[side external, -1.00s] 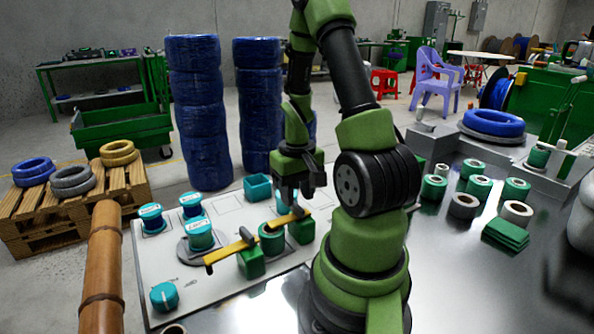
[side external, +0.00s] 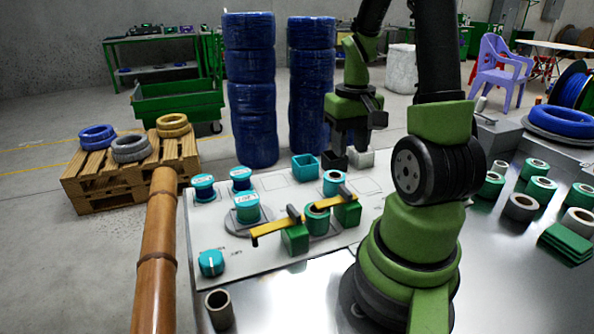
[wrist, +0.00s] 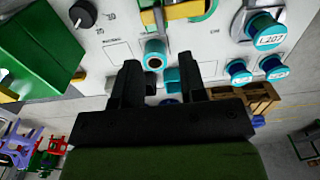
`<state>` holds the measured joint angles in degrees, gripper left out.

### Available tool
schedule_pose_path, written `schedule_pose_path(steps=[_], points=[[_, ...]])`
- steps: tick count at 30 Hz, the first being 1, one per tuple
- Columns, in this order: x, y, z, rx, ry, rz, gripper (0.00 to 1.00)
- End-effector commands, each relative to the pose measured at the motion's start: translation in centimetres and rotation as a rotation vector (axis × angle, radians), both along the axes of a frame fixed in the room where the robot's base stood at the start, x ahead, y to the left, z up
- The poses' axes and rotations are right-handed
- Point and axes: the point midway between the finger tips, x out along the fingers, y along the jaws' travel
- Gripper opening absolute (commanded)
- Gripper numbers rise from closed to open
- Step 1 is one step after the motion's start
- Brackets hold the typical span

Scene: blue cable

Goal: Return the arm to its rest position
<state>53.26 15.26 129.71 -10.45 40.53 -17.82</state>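My gripper (side external: 352,145) hangs with its fingers downward above the far side of the white panel (side external: 212,225). In the wrist view its two black fingers (wrist: 158,66) are apart with nothing gripped between them; it is open. A teal ring-shaped spool (side external: 335,183) stands on the panel below and in front of the gripper, and shows beyond the fingertips in the wrist view (wrist: 154,53). A teal-green spool (side external: 317,220) stands between two green blocks with yellow bars (side external: 295,238). No blue cable is in the gripper.
Labelled teal spools (side external: 246,207), a teal knob (side external: 211,263) and an open teal box (side external: 305,166) are on the panel. Tall blue wrapped stacks (side external: 312,90) stand behind. A bamboo pole (side external: 157,255) runs along the left. More spools (side external: 521,207) stand at right.

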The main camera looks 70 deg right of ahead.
Motion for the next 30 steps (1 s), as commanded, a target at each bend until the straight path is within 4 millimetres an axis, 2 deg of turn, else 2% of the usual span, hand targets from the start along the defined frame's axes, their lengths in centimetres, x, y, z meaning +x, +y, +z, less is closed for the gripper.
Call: schedule_pose_path(steps=[4,7,11,14,18,21,25,30], points=[[0.5,0.5,0.6,-0.012,-0.015,0.013,0.38],[1.9,2.1,2.3,-0.047,-0.062,0.052,0.38],[4.0,6.4,6.0,-0.098,-0.188,0.139,0.38],[4.6,10.6,8.6,-0.107,-0.308,0.213,0.38],[3.7,15.8,11.4,-0.074,-0.472,0.313,0.38],[2.5,18.4,12.6,-0.033,-0.561,0.37,0.38],[1.2,20.4,13.4,0.015,-0.63,0.416,0.38],[0.6,21.0,13.7,0.036,-0.655,0.432,0.38]])
